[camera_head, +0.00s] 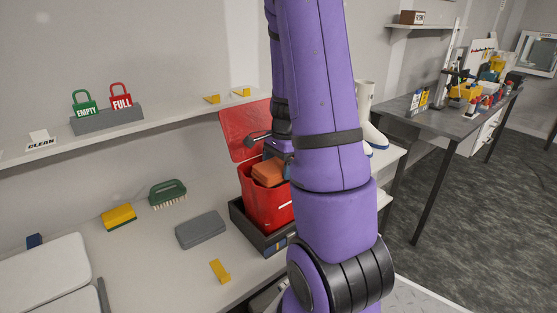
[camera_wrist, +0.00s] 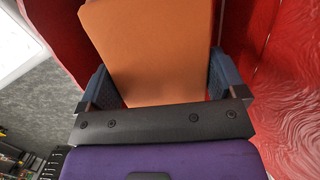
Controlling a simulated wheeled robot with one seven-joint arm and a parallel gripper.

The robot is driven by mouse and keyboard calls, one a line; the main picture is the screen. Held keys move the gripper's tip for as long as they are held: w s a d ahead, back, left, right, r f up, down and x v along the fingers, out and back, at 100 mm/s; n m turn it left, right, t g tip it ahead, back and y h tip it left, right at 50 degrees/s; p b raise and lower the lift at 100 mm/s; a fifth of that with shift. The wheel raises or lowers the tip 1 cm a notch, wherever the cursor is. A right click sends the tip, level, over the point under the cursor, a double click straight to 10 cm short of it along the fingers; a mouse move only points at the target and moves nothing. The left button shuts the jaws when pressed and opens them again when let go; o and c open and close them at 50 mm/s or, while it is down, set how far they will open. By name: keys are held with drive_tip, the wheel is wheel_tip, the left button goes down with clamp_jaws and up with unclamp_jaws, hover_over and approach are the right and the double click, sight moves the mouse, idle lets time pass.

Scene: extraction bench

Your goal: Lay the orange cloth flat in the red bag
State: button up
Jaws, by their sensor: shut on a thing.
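The red bag (camera_head: 265,205) stands open in a dark tray on the bench, its lid (camera_head: 244,133) raised at the back. The orange cloth (camera_head: 267,172) shows as a flat folded block at the bag's mouth. My gripper (camera_wrist: 160,92) is shut on the orange cloth (camera_wrist: 152,45), with a blue finger on each side of it. In the wrist view red bag walls (camera_wrist: 290,75) show beside the cloth. In the head view my purple arm hides the bag's right side and most of my gripper. I cannot tell whether the cloth touches the bag's floor.
A grey folded cloth (camera_head: 202,230), a yellow block (camera_head: 220,271), a green brush (camera_head: 167,193) and a yellow sponge (camera_head: 118,216) lie left of the bag. A shelf (camera_head: 170,122) with EMPTY and FULL tags runs above. White boots (camera_head: 370,125) stand behind my arm.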

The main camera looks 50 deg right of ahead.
drive_tip(key=shift+f, duration=0.25)
drive_tip(key=o, duration=0.6)
drive_tip(key=shift+o, duration=0.2)
drive_tip(key=r, duration=0.3)
drive_tip(key=d+r, duration=0.1)
drive_tip(key=r, duration=0.6)
drive_tip(key=shift+s+d+r, duration=0.2)
drive_tip(key=shift+d+r, duration=0.1)
drive_tip(key=shift+r, duration=0.05)
